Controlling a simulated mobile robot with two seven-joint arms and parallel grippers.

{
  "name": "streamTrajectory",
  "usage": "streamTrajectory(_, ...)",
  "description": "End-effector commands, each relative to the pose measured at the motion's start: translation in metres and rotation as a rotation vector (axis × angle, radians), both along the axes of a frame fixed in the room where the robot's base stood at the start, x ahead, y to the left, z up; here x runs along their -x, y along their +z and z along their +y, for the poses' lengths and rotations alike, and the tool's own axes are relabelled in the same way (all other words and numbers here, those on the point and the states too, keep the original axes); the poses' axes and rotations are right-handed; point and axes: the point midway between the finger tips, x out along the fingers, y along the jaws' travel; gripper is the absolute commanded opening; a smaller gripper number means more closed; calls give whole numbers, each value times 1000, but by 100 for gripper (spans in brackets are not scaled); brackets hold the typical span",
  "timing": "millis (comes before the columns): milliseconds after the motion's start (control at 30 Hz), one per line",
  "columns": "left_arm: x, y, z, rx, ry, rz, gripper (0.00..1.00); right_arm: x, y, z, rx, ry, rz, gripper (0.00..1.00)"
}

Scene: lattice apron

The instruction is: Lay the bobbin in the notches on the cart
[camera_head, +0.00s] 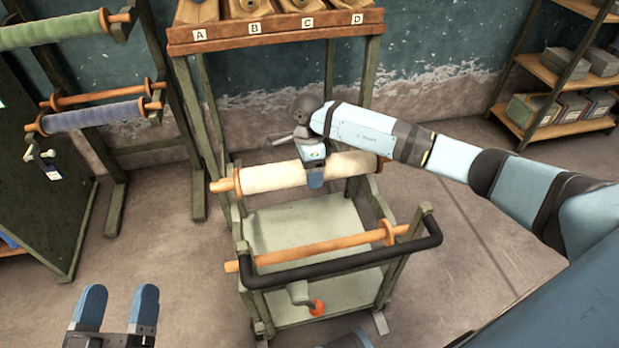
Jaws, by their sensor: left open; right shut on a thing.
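The bobbin (268,177) is a cream roll with orange wooden ends. It lies roughly level across the far end of the grey-green cart (290,222). My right gripper (315,176) comes from above and is shut around the middle of the bobbin. The bobbin's ends are near the cart's far posts; I cannot tell whether they rest in notches or hang just above. A bare orange rod (318,248) with a flange at its right lies across the near end of the cart. My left gripper (117,300) is open and empty at the lower left, apart from the cart.
A rack at left holds a green roll (60,30), a blue roll (95,115) and a bare rod. A wooden stand (285,38) labelled A to D is behind the cart. Shelves (545,75) stand at right. The cart's black handle (345,250) faces me. Floor around is clear.

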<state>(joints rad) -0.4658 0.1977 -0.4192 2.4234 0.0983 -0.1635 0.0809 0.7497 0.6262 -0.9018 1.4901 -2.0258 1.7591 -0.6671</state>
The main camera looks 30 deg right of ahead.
Motion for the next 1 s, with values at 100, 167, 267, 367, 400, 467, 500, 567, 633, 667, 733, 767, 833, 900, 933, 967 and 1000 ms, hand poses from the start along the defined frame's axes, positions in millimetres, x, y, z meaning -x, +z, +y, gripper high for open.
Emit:
streamTrajectory(100, 0, -6, -1, -4, -5, 10, 77, 0, -8, 0, -1, -1, 0, 28)
streamTrajectory(167, -1, -10, -1, -7, -10, 19, 77, 0, -13, 0, -1, 0, 0, 28)
streamTrajectory(267, -1, -17, -2, -13, -18, 36, 77, 0, -23, 0, -1, 0, -1, 28)
streamTrajectory(367, -2, -26, -3, -27, -26, 63, 77, 0, -33, 1, -2, 0, -2, 28)
streamTrajectory(400, -2, -30, -4, -33, -29, 72, 77, 0, -37, 1, -2, 0, -2, 28)
streamTrajectory(467, -3, -36, -4, -41, -35, 90, 77, 0, -43, 1, -1, 1, 0, 28)
streamTrajectory(500, -3, -40, -4, -47, -39, 100, 77, 0, -47, 1, -1, 1, -1, 28)
streamTrajectory(567, -3, -46, -5, -55, -44, 117, 77, 0, -53, 0, 0, 2, -1, 28)
streamTrajectory(633, -4, -52, -5, -65, -50, 136, 77, 0, -59, 0, -1, 2, -1, 28)
streamTrajectory(667, -4, -55, -6, -70, -53, 144, 77, 0, -62, 0, -1, 2, -1, 28)
streamTrajectory(733, -4, -62, -6, -81, -59, 162, 77, 0, -68, 0, -1, 2, -1, 28)
streamTrajectory(767, -4, -65, -6, -86, -62, 171, 77, 0, -71, 0, -1, 2, -1, 28)
streamTrajectory(833, -4, -71, -7, -95, -69, 189, 77, 0, -77, 0, -1, 2, -1, 28)
streamTrajectory(900, -3, -77, -7, -104, -75, 206, 77, 0, -82, 0, 0, 2, -1, 28)
streamTrajectory(933, -3, -79, -8, -108, -78, 213, 77, 0, -84, 0, 0, 2, -1, 28)
streamTrajectory(967, -3, -81, -8, -111, -80, 219, 77, 0, -86, 0, 0, 2, -1, 28)
streamTrajectory(1000, -3, -83, -8, -115, -83, 226, 77, 0, -88, 0, 0, 2, -1, 28)
